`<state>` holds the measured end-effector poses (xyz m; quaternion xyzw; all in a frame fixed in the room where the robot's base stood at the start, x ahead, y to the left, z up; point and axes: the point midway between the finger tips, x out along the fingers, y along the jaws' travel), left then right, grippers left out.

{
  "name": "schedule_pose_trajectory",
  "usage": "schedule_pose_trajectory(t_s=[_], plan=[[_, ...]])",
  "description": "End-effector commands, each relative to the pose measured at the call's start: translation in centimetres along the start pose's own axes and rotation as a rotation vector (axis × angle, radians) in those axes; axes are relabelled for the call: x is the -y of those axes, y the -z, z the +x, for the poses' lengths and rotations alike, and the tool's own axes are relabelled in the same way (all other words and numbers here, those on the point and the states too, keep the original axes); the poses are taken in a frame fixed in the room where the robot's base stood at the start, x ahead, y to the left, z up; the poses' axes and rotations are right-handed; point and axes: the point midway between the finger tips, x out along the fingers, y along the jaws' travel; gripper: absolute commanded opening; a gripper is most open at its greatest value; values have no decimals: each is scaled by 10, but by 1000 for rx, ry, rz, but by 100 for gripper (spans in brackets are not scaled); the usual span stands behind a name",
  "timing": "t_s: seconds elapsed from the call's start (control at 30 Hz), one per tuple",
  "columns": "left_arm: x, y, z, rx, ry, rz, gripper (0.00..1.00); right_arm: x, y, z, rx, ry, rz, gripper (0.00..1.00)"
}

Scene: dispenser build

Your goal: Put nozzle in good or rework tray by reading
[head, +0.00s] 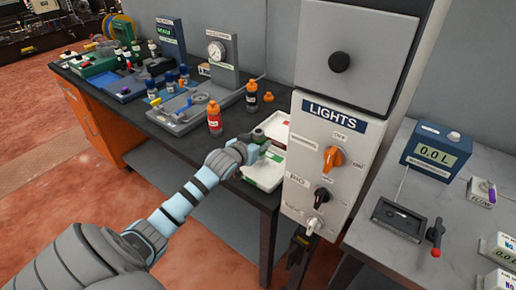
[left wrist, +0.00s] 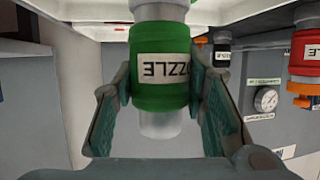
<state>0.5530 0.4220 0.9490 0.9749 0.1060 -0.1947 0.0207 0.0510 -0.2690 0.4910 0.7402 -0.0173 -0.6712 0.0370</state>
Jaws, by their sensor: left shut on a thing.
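The nozzle (left wrist: 160,68) is a green cylinder with a pale lower end and a white label, whose lettering looks upside down in the left wrist view. My left gripper (left wrist: 165,100) is shut on it, with one finger on each side. In the head view my left gripper (head: 260,138) is over the tray area at the bench's right end. A white tray with a green part (head: 262,174) lies just below it. Another pale tray with a red edge (head: 277,127) lies behind, partly hidden by my gripper.
A dial gauge (head: 217,50) stands on the bench behind a grey fixture (head: 187,108). An orange-capped bottle (head: 214,118) stands left of my gripper. A tall LIGHTS panel (head: 325,165) rises close on the right. A second table (head: 395,185) holds a 0.0 L display (head: 436,153).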

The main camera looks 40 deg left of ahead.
Motion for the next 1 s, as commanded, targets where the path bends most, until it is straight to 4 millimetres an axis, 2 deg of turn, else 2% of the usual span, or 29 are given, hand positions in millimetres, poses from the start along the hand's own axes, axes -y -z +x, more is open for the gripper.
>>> schedule_pose_trajectory(t_s=[0.1, 0.4, 0.43, 0.53, 0.87, 1.0], plan=[[0, -12, 5, -4, 0, 1, 0, 0, 0, 4, -1, 0, 0, 0], [0, -12, 5, -5, 0, 2, 0, 0, 0, 4, -1, 0, 0, 0], [1, -14, 6, 0, 1, 1, 42, 0, 0, 4, -1, 0, 0, 0], [1, -14, 5, 0, 1, 1, 58, 0, 0, 4, -2, 0, 0, 0], [1, -12, 5, -1, 1, 1, 59, 1, 0, 3, -1, 1, 0, 0], [1, -12, -10, 0, 1, 5, 59, 1, 1, -2, -1, 1, 1, 0]])
